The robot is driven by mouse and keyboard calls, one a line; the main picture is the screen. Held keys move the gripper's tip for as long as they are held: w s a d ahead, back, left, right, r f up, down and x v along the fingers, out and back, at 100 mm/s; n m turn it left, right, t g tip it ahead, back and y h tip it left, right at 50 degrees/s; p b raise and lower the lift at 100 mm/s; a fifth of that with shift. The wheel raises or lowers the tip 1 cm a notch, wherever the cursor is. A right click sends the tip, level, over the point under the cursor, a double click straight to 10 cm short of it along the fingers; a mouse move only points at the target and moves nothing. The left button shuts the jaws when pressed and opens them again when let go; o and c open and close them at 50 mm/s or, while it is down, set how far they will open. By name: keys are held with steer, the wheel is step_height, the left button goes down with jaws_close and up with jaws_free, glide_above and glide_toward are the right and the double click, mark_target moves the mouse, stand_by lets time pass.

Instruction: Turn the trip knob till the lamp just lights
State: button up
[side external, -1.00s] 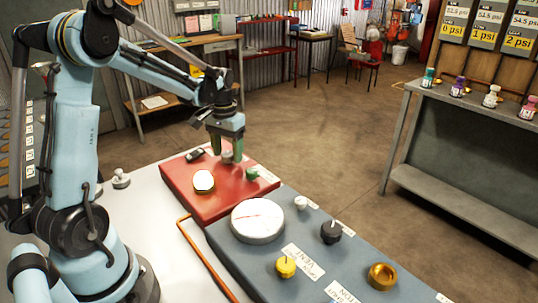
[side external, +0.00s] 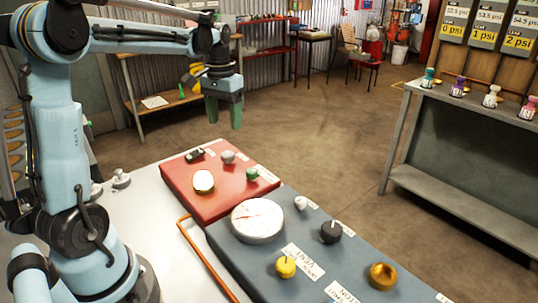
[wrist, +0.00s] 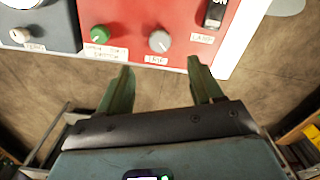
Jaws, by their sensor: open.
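A grey round knob (side external: 228,157) sits on the red panel (side external: 185,195); it shows in the wrist view (wrist: 159,41) with a small label below it that I cannot read clearly. A green knob (side external: 252,174) sits near it, also seen in the wrist view (wrist: 99,34). A round pale disc with a brass rim (side external: 204,181), perhaps the lamp, lies on the same panel; I cannot tell if it is lit. My gripper (side external: 223,114) is raised above and behind the panel, open and empty. In the wrist view its fingertips (wrist: 160,68) are apart, short of the grey knob.
A black switch (side external: 195,155) marked ON is on the red panel. The blue panel beside it carries a white gauge (side external: 258,221), a black knob (side external: 331,231), a yellow knob (side external: 286,266) and a brass fitting (side external: 382,276). An orange pipe (side external: 207,262) runs along the bench.

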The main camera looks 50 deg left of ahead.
steer(key=shift+r, duration=1.1)
steer(key=s+d+f+m+t, duration=0.1)
steer(key=s+d+t, duration=0.1)
steer(key=d, duration=0.4)
steer(key=s+d+f+m+t, duration=0.1)
steer(key=s+d+f+t, duration=0.1)
steer(key=d, duration=0.4)
steer(key=s+d+f+m+t, duration=0.1)
steer(key=s+d+m+t, duration=0.1)
steer(key=d, duration=0.4)
steer(key=shift+s+d+f+t, duration=0.2)
steer(key=shift+s+t, duration=0.1)
steer(key=shift+s, duration=0.25)
steer(key=shift+s+d+f+t, duration=0.15)
steer(key=shift+s+t, duration=0.15)
steer(key=shift+s, duration=0.2)
steer(key=shift+a, duration=0.1)
steer(key=shift+r, duration=0.1)
